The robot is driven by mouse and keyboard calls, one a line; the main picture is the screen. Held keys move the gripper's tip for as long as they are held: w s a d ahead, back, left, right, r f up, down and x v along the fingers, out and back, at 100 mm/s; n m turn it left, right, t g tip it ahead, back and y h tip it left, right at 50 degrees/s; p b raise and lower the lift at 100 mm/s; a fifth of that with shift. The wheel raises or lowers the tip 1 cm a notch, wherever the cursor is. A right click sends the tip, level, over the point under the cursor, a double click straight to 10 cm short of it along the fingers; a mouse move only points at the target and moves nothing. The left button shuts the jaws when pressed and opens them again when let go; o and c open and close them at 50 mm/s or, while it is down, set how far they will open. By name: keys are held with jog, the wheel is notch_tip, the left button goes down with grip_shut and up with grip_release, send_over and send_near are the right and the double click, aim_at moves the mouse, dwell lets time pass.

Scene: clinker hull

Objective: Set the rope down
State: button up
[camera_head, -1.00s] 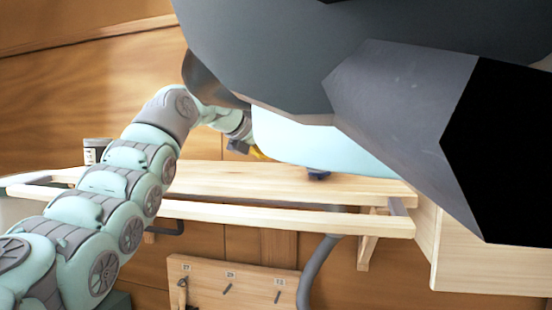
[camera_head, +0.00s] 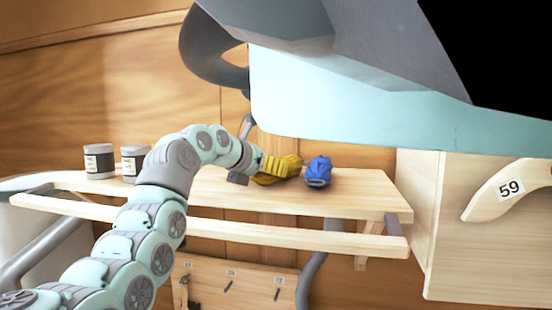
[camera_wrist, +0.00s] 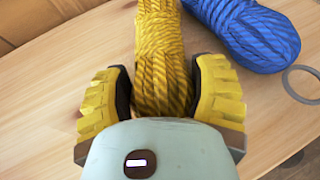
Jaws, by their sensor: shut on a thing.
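My gripper (camera_wrist: 162,98) has ribbed yellow fingers, one on each side of a yellow rope bundle (camera_wrist: 160,45), and is shut on it. In the head view the yellow rope (camera_head: 284,172) is at the wooden shelf (camera_head: 225,198), just right of my gripper (camera_head: 262,166). The rope's underside is hidden, so I cannot tell whether it rests on the wood or hangs slightly above it. My gripper and palm cover its near end.
A blue rope bundle (camera_head: 318,171) lies on the shelf just right of the yellow one. Two jars (camera_head: 98,161) (camera_head: 134,162) stand at the shelf's left end. A rail (camera_head: 200,222) runs along the front. A thin grey ring (camera_wrist: 301,85) lies near the blue bundle.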

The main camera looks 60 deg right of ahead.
jog(key=o, duration=1.4)
jog(key=shift+c, duration=0.2)
jog(key=shift+w+a+b, duration=0.1)
jog(key=shift+a+b, duration=0.35)
jog(key=shift+b, duration=0.25)
jog(key=b+v, duration=0.1)
jog(key=v, duration=0.2)
jog(key=b+v, duration=0.2)
jog(key=v, duration=0.1)
jog(key=b+v, duration=0.2)
jog(key=v, duration=0.1)
jog(key=shift+a+r, duration=0.25)
jog(key=shift+r, duration=0.25)
jog(key=shift+a+r+p, duration=0.1)
jog(key=shift+a+p, duration=0.3)
jog(key=shift+a, duration=0.3)
